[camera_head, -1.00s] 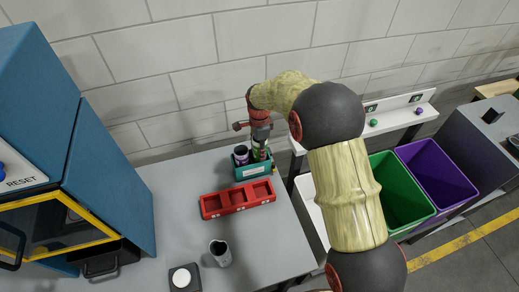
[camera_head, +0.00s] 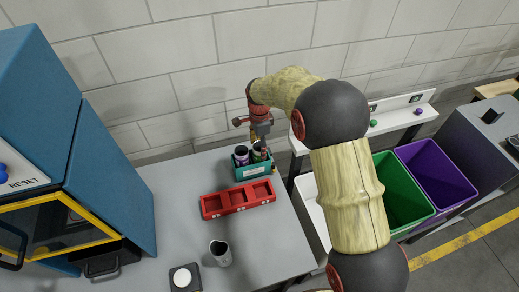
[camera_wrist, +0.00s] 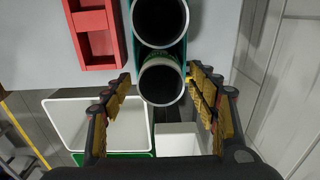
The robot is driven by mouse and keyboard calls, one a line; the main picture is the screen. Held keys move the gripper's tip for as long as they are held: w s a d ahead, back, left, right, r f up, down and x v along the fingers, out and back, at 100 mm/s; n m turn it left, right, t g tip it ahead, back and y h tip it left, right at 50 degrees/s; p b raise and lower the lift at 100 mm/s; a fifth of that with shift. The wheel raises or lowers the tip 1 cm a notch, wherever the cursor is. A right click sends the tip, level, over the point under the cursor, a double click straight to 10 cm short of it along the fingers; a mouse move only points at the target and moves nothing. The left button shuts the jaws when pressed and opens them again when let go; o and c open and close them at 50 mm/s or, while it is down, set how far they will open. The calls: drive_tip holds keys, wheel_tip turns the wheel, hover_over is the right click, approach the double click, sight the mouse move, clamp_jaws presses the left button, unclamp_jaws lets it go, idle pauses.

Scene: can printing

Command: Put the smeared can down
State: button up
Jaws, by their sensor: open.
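A can with a green band (camera_head: 257,154) stands in the teal box (camera_head: 254,172), beside a purple can (camera_head: 241,157). In the wrist view the green can (camera_wrist: 160,84) is upright between my fingers, and the other can (camera_wrist: 160,20) is just above it in the picture. I cannot make out a smear on either can. My gripper (camera_head: 262,140) is open at the green can's top, with a finger on each side and gaps between. The lower parts of both cans are hidden by the box.
A red tray (camera_head: 237,211) with empty compartments lies in front of the box. A grey cup-like object (camera_head: 220,254) and a dark block with a white disc (camera_head: 183,277) are nearer. Green (camera_head: 399,212) and purple bins (camera_head: 440,190) stand right of the table.

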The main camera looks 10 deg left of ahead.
wheel_tip(320, 180, up, 11)
idle(0.3)
drive_tip(key=shift+f, duration=0.1)
drive_tip(key=s+d+r+n+t, duration=0.1)
drive_tip(key=s+d+r+n, duration=0.15)
drive_tip(key=d+r, duration=0.4)
drive_tip(key=s+d+r+n+t, duration=0.1)
drive_tip(key=s+d+r, duration=0.35)
drive_tip(key=d, duration=0.25)
drive_tip(key=s+d+r+n, duration=0.2)
drive_tip(key=s+d+r, duration=0.1)
drive_tip(key=d+r, duration=0.35)
drive_tip(key=s+d+n+t, duration=0.1)
drive_tip(key=s+d+n, duration=0.2)
drive_tip(key=s+d, duration=0.4)
drive_tip(key=s+d+n+t, duration=0.2)
drive_tip(key=s+d, duration=0.6)
drive_tip(key=s, duration=0.6)
drive_tip(key=shift+s+n+t, duration=0.3)
drive_tip(key=shift+n, duration=0.35)
